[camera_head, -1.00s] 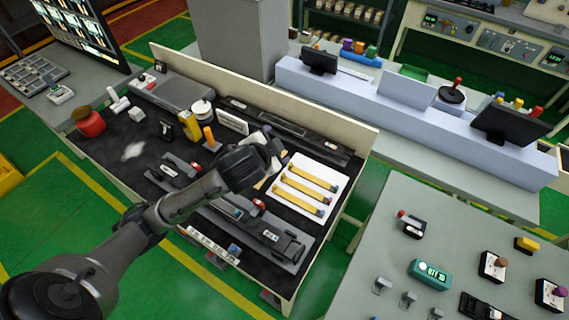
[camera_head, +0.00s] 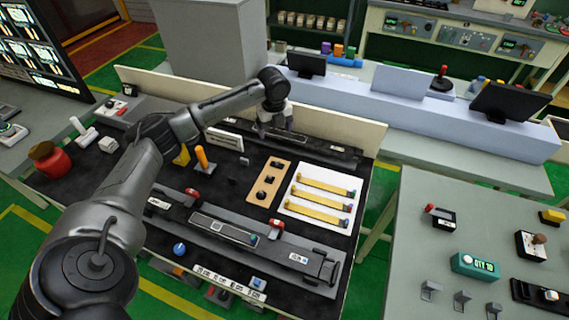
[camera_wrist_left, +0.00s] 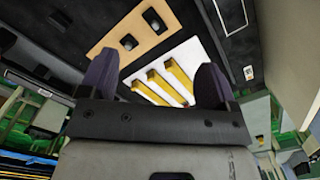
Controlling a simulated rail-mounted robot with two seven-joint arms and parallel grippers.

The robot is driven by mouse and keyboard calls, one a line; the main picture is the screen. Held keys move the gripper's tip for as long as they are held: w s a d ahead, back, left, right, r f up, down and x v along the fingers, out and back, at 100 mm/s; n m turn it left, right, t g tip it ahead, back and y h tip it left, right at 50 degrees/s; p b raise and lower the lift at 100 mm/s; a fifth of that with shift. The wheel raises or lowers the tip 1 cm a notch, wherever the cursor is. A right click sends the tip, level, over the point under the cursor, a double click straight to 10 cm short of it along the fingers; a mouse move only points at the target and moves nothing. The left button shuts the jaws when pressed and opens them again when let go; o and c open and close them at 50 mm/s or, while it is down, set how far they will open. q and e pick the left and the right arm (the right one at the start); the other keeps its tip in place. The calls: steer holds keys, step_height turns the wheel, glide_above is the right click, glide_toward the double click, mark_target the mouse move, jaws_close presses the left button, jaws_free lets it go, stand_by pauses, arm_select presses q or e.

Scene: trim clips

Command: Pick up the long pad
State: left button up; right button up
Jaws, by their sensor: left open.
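A tan board (camera_head: 252,197) lies on the dark bench top with several small black pieces on it; it also shows in the left wrist view (camera_wrist_left: 106,57). One black piece (camera_wrist_left: 153,20) looks longer than the rounder one (camera_wrist_left: 128,42) beside it. I cannot tell for certain which piece is the long pad. To the right, a white plate (camera_head: 294,208) holds three yellow strips (camera_head: 322,201) with dark ends. My left gripper (camera_head: 275,133) is open and empty, above the back of the bench, behind the tan board. My right gripper is not in view.
A low cream wall (camera_head: 340,130) runs along the bench's back. A long grey fixture (camera_head: 215,232) with red knobs lies in front of the boards. An orange-handled item (camera_head: 202,158) and a white label stand (camera_head: 225,138) are to the left.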

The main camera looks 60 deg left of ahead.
arm_select(q)
steer(key=m, duration=0.2)
steer(key=m+b, duration=0.1)
steer(key=m, duration=0.6)
glide_above(277, 164)
steer(key=shift+h, duration=0.3)
steer(key=f, duration=0.8)
steer(key=shift+w+a+f, duration=0.15)
steer(key=shift+w+a, duration=0.15)
steer(key=shift+a, duration=0.05)
steer(key=shift+f+b, duration=0.65)
steer(key=shift+f, duration=2.2)
steer(key=c, duration=1)
